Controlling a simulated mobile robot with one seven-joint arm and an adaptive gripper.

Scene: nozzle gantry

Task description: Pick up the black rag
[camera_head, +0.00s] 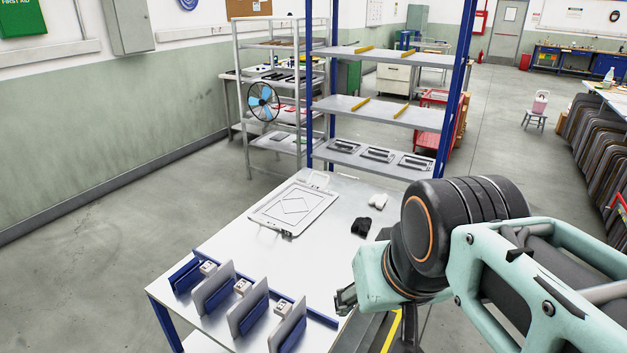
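The black rag (362,227) lies crumpled on the white table (322,254), toward its right edge. A white rag (377,201) lies just behind it. My gripper (345,298) shows only in part at the lower middle, at the end of my arm. It is nearer the camera than the black rag and apart from it. My arm hides most of it, so I cannot tell whether its fingers are open or shut.
A white framed panel (294,207) lies flat left of the rags. Blue and grey upright plates (247,303) stand along the table's front. A blue-post shelf rack (377,108) rises behind the table. The table's middle is clear.

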